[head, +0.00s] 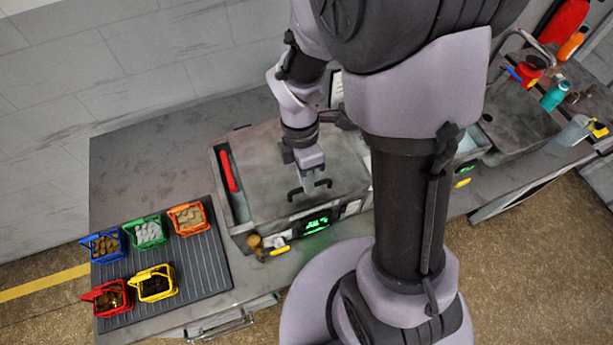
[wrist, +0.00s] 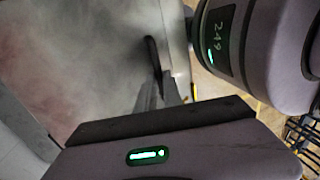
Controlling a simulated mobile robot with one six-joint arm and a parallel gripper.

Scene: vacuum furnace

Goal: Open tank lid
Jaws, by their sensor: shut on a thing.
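The tank lid (head: 262,165) is a worn grey plate lying flat on top of a grey box-shaped machine on the bench. Its black handle (head: 296,192) is near the front edge. My gripper (head: 310,184) reaches down from above and is shut on the handle. In the wrist view the lid (wrist: 85,60) fills the upper left. The dark handle (wrist: 152,52) shows there at the fingers of my gripper (wrist: 160,92). The exact contact between fingers and handle is partly hidden.
A red bar (head: 228,171) lies in a slot left of the lid. A green display (head: 317,224) is on the machine's front. Several coloured baskets stand on a dark ribbed mat (head: 205,265) at left. A second grey unit (head: 518,125) stands at right.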

